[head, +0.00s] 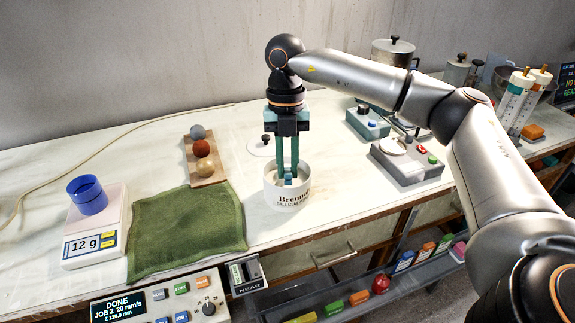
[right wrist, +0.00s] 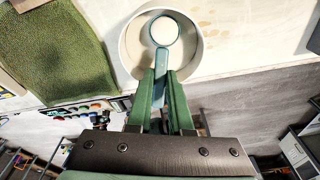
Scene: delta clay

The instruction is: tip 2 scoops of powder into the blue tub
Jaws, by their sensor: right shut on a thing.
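The blue tub (head: 87,196) stands upright on a white scale (head: 95,238) at the left, its display reading 12 g. A white canister (head: 287,198) with "Brenner" lettering stands open near the front of the table; its rim shows in the right wrist view (right wrist: 197,57). My right gripper (head: 288,172) points down into the canister, shut on the handle of a teal scoop (right wrist: 159,88). The scoop's round bowl lies inside the canister's rim, with a pale inside; I cannot tell how much powder it holds. My left gripper is not in view.
A green cloth (head: 187,230) lies between the scale and canister. A wooden board (head: 205,172) with three balls and a round white lid (head: 262,147) sit behind. Grey devices (head: 408,160) stand to the right. A control panel (head: 165,300) is at the front edge.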

